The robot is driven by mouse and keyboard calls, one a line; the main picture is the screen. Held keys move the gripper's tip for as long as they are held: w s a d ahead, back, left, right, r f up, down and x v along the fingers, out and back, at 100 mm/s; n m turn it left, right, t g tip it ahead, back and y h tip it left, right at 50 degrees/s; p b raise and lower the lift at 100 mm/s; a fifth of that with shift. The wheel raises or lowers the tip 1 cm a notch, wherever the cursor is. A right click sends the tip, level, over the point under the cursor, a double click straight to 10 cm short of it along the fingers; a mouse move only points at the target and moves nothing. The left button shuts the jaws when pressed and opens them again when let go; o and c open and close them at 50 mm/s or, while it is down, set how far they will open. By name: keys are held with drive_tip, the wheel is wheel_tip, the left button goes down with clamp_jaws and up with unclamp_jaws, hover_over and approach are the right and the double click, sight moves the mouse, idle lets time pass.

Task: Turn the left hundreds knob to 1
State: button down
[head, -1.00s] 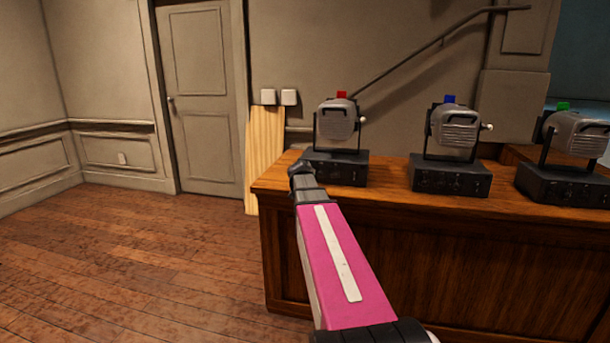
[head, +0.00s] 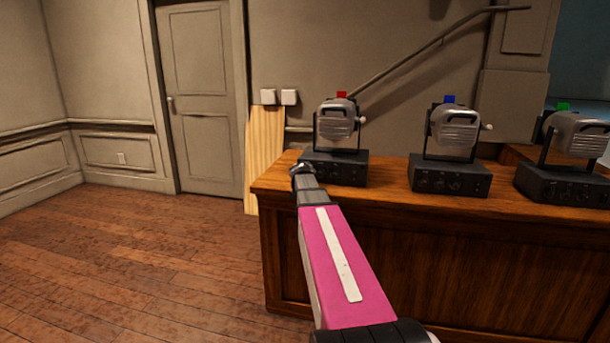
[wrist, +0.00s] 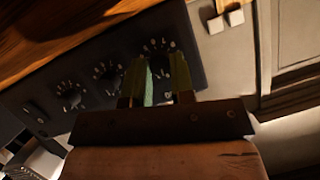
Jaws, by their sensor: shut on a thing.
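The left lamp (head: 336,120), with a red block on top, stands on a black control box (head: 345,170) at the left end of the wooden desk. In the wrist view, which looks upside down, the box's dark panel (wrist: 40,75) shows a row of knobs with white marks around them. My gripper (wrist: 156,68) is shut on the knob at the right end of that row, the left hundreds knob (wrist: 154,46). The fingers hide much of this knob, and its setting cannot be read. In the head view my gripper (head: 302,170) is at the box's left front.
A middle knob (wrist: 104,69) and another knob (wrist: 67,90) sit beside the held one. Lamps with a blue block (head: 452,130) and a green block (head: 572,135) stand further right on the desk (head: 420,240). The floor to the left is clear.

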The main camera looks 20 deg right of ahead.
drive_tip(key=shift+s+d+f+m+t+y, duration=0.1)
drive_tip(key=shift+m+t+y, duration=0.35)
drive_tip(key=shift+m, duration=0.5)
drive_tip(key=shift+d+m+t+y, duration=0.1)
drive_tip(key=shift+m+t+y, duration=0.35)
drive_tip(key=shift+m, duration=0.5)
drive_tip(key=c, duration=1)
unclamp_jaws()
drive_tip(key=shift+s, duration=0.1)
drive_tip(key=v, duration=1)
drive_tip(key=shift+s+a, duration=0.15)
drive_tip(key=shift+s, duration=0.15)
